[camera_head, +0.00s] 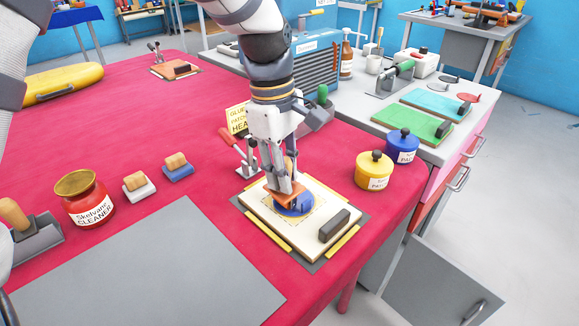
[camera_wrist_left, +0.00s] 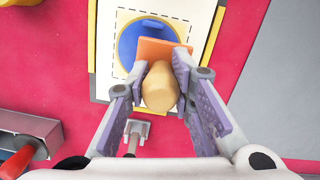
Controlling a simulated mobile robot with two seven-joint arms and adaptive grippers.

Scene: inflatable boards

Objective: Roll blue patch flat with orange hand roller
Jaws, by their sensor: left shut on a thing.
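The blue patch (camera_head: 296,205) is a round disc lying inside a dashed square on a cream board (camera_head: 266,226) near the table's right edge. It also shows in the left wrist view (camera_wrist_left: 128,43). My left gripper (camera_head: 281,180) points down over the board and is shut on the orange hand roller (camera_head: 288,196). In the left wrist view the roller's tan handle (camera_wrist_left: 160,87) sits between the two fingers, and its orange part (camera_wrist_left: 163,49) overlaps the patch. I cannot tell whether it presses on the patch. My right gripper is not in view.
A dark block (camera_head: 334,226) lies on the board's front right. Yellow (camera_head: 373,171) and blue (camera_head: 401,147) pots stand to the right. A red-handled tool on a stand (camera_head: 238,150) and a yellow sign (camera_head: 237,118) are behind.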

